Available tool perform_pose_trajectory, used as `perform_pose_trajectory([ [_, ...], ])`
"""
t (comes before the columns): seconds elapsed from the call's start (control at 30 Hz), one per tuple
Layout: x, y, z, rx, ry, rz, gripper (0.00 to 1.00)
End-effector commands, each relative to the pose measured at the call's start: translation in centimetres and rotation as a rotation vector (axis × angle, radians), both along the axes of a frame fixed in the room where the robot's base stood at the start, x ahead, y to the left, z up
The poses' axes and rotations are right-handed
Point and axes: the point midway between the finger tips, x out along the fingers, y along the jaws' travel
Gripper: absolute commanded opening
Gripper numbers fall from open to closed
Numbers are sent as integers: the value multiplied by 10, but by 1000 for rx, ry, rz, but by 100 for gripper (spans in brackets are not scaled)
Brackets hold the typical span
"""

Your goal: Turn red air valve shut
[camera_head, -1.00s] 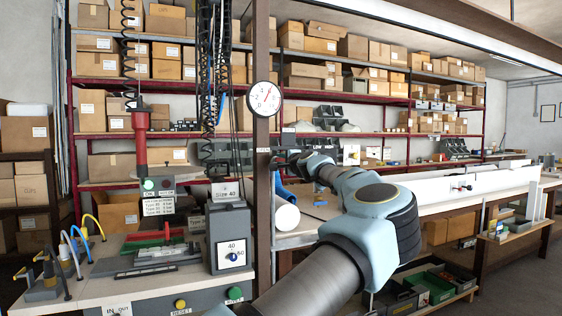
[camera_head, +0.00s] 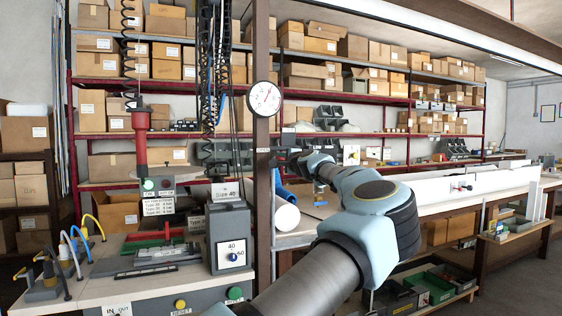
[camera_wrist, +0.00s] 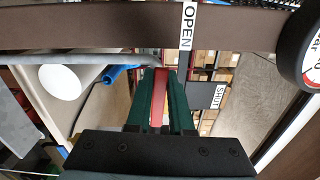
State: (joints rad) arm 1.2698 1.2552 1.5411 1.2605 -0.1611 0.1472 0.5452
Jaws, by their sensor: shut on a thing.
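The red valve handle (camera_wrist: 160,90) lies between the green fingers of my gripper (camera_wrist: 160,76) in the wrist view. My gripper is shut on it, and the fingers hide parts of its sides. A white OPEN label (camera_wrist: 187,27) is on the brown post above and right of the fingers. A SHUT label (camera_wrist: 219,96) is on a dark plate to their right. In the head view my arm reaches to the brown post (camera_head: 262,190), below the round gauge (camera_head: 264,99). The handle cannot be made out there.
The gauge also shows at the wrist view's upper right edge (camera_wrist: 308,45). A white roll (camera_head: 286,217) and blue tubes lie right of the post. A bench with a Size 40 box (camera_head: 231,238) stands to the left. Shelves of cardboard boxes (camera_head: 322,46) fill the back.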

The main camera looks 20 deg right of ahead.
Motion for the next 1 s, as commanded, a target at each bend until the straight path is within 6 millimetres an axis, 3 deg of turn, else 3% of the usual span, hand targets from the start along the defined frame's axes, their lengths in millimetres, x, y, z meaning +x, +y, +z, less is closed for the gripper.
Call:
perform_pose_trajectory([
  [1.0, 3, -24, 45, 898, 117, 0, 0],
])
